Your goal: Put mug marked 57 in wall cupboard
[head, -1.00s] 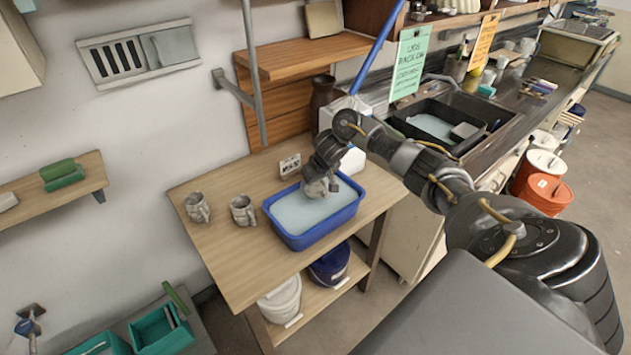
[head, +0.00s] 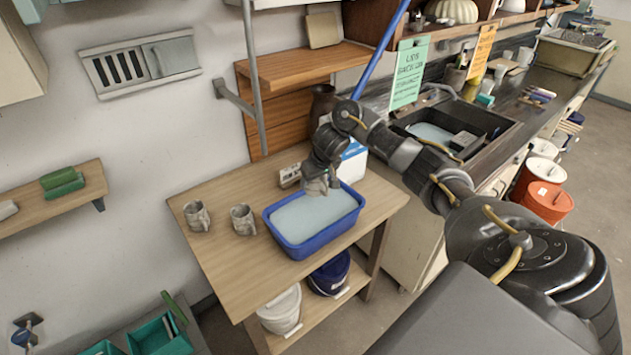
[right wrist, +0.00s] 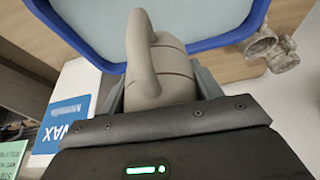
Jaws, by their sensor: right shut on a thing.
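My right gripper (head: 318,185) is shut on a grey mug (right wrist: 173,82). In the right wrist view the mug's handle points away from the jaws and two thin dark lines ring its body. No number shows on it. The mug is above the back part of a blue tub (head: 298,247) of pale liquid; I cannot tell whether it touches the liquid. Two more grey mugs, a left one (head: 196,216) and a right one (head: 242,219), stand on the wooden table left of the tub. A pale cabinet (head: 20,55) hangs at the top left; I cannot tell if it is the wall cupboard. My left gripper is not in view.
A wooden shelf (head: 310,66) and a grey upright pole (head: 254,75) are above the table's back. The table's left front (head: 235,275) is clear.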

